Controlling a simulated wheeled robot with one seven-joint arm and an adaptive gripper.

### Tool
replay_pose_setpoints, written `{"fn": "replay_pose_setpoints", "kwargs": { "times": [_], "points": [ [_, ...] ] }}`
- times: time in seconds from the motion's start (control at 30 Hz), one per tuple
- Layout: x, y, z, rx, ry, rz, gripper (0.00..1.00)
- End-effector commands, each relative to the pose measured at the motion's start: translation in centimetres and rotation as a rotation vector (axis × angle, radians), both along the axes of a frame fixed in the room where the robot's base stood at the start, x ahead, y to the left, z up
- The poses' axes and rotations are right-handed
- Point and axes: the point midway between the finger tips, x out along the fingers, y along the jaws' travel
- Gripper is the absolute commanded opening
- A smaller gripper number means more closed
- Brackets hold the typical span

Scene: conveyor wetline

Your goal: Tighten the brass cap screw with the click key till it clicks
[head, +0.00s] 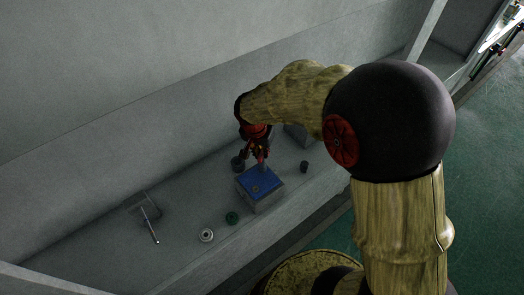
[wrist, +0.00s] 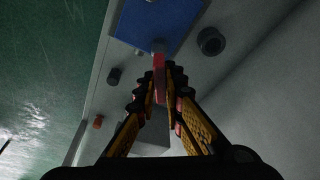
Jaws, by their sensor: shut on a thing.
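My gripper (head: 260,152) is shut on a red-handled tool, which I take to be the click key. In the wrist view, the key (wrist: 159,66) stands between the fingertips (wrist: 160,92), its far end over the edge of a blue plate (wrist: 150,28). In the head view, the blue plate (head: 266,179) tops a grey block (head: 265,201), and my gripper is just above its back part. A small brass-coloured spot on the plate, perhaps the cap screw (head: 256,189), shows in front of the key. I cannot tell whether the key touches anything.
On the grey bench (head: 185,210) are a green ring (head: 232,218), a pale ring (head: 206,235), a dark cylinder (head: 304,166) and another dark round piece (head: 237,163). A grey stand with a rod (head: 150,223) is at left. A wall rises behind.

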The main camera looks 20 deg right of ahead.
Motion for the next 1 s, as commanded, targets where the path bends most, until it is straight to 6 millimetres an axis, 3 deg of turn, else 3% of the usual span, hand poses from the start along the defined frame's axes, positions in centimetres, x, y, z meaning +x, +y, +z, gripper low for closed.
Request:
{"fn": "replay_pose_setpoints", "kwargs": {
  "times": [0.17, 0.2, 0.57, 1.0],
  "points": [
    [0.01, -0.01, 0.0, 0.0, 0.0, 0.0, 0.0],
    [0.0, 0.0, -0.01, 0.0, 0.0, 0.0, 0.1],
    [0.0, 0.0, -0.01, 0.0, 0.0, -0.001, 0.31],
    [0.01, 0.0, 0.54, 0.0, 0.0, -0.001, 0.31]
  ]
}}
